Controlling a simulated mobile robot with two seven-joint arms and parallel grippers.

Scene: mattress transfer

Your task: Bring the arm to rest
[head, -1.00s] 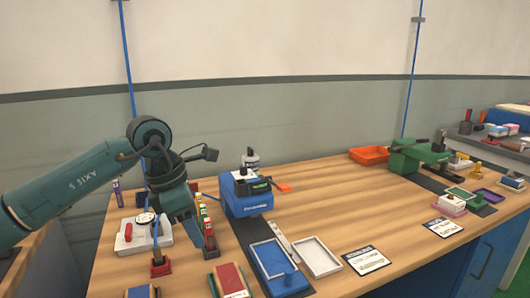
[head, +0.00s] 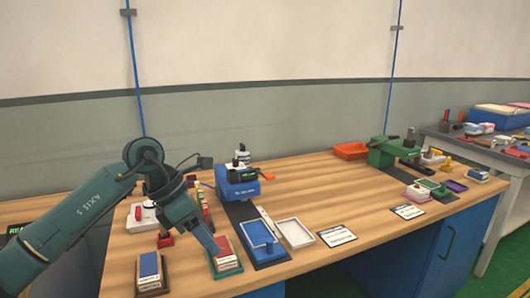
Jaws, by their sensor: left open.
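My left arm comes in from the left over the wooden workbench (head: 330,212). My left gripper (head: 214,250) points down and to the right, open, with nothing seen between its fingers. My right gripper is out of view.
A blue machine (head: 238,185), a blue tray (head: 262,240) and a white tray (head: 295,233) are right of the gripper. A green machine (head: 385,155) stands farther right. The bench's middle is mostly clear.

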